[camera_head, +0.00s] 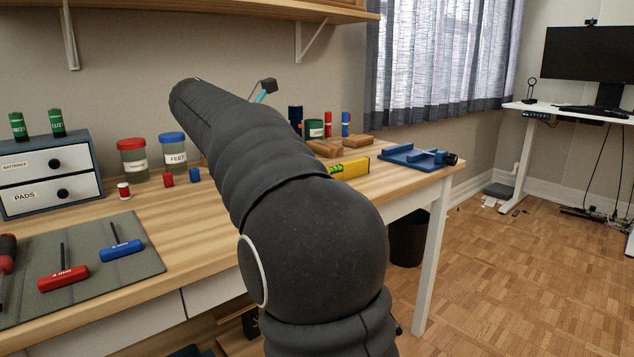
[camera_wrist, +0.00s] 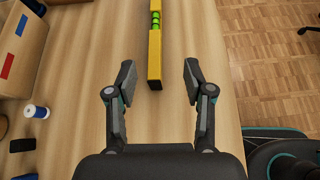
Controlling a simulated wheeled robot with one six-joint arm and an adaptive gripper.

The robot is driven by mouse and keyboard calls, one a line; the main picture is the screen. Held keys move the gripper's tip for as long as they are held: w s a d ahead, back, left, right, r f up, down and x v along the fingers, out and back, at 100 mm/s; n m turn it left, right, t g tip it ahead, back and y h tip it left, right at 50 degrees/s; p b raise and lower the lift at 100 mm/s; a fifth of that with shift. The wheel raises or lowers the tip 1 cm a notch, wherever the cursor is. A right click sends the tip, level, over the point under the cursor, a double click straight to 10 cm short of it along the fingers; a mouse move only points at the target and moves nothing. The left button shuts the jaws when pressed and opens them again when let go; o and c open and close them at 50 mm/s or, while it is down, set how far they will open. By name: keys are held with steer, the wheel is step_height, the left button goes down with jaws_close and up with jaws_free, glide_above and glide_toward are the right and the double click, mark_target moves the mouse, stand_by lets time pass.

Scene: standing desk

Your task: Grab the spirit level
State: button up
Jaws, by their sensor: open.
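The spirit level (camera_wrist: 154,52) is a yellow bar with a green vial. In the wrist view it lies on the wooden desk (camera_wrist: 98,52), running from the top edge down to just between my fingertips. My gripper (camera_wrist: 158,80) is open, with one finger on each side of the level's near end and a gap on both sides. In the head view the yellow level (camera_head: 352,168) shows at the right part of the desk, partly hidden behind my arm. My gripper is mostly hidden by my arm in that view.
A blue vise-like tool (camera_head: 415,157) lies near the desk's right end. Wooden blocks (camera_head: 357,142) and small bottles stand behind the level. At left are a drawer box (camera_head: 48,170), jars (camera_head: 172,152) and a grey mat (camera_head: 95,262) with T-handle tools. The desk edge is right of my gripper.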

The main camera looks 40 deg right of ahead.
steer(key=b, duration=0.2)
glide_toward(331, 166)
steer(key=x, duration=0.4)
steer(key=shift+s, duration=0.15)
steer(key=shift+b+x, duration=0.8)
steer(key=shift+x, duration=1.85)
jaws_close()
